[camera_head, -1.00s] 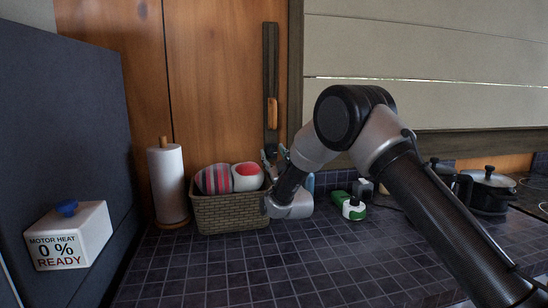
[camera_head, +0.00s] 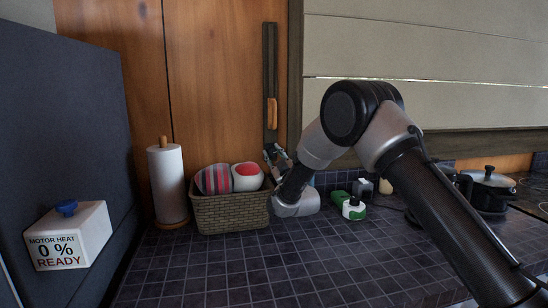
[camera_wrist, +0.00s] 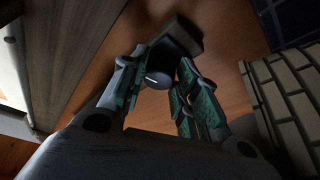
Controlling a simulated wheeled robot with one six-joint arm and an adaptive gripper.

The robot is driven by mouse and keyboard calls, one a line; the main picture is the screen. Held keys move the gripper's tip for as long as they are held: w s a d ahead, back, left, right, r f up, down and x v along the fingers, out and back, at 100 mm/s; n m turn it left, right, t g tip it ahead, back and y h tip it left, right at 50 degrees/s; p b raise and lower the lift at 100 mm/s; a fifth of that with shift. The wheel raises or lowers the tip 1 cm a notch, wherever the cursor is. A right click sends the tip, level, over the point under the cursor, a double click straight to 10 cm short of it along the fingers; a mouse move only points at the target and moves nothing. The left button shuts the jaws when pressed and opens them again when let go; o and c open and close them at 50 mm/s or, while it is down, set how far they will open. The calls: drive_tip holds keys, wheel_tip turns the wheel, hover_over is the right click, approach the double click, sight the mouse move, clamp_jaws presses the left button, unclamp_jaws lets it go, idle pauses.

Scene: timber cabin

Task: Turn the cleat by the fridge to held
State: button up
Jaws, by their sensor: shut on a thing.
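My gripper (camera_head: 276,156) is at the wooden wall behind the basket, below a dark upright strip (camera_head: 270,60) with an orange-brown wooden piece (camera_head: 271,113) on it. In the wrist view, the green-padded fingers of my gripper (camera_wrist: 159,72) are shut on a dark rounded knob (camera_wrist: 157,77) with a short white line. The knob sits against a dark block (camera_wrist: 183,36) on the wood; it appears to be the cleat. In the head view my gripper and arm hide it. I cannot read its setting.
A wicker basket (camera_head: 232,214) with striped and red-white items stands close left of my gripper. A paper towel roll (camera_head: 168,185) is farther left. Green-white items (camera_head: 351,208) and pots (camera_head: 490,190) are to the right. The front counter (camera_head: 235,270) is clear.

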drive_tip(key=n+g, duration=0.1)
drive_tip(key=n, duration=0.2)
drive_tip(key=n+g+y, duration=0.1)
drive_tip(key=n, duration=0.2)
drive_tip(key=shift+d+r+y, duration=0.15)
drive_tip(key=shift+d+y, duration=0.05)
drive_tip(key=shift+y, duration=0.1)
drive_tip(key=n+g, duration=0.2)
drive_tip(key=n, duration=0.2)
drive_tip(key=shift+r, duration=0.1)
drive_tip(key=n+g, duration=0.1)
drive_tip(key=n, duration=0.2)
drive_tip(key=shift+r+n, duration=0.1)
drive_tip(key=shift+n, duration=0.3)
drive_tip(key=shift+r+n+g+h, duration=0.1)
drive_tip(key=shift+n+g+h, duration=0.55)
drive_tip(key=shift+n, duration=0.95)
drive_tip(key=o, duration=1)
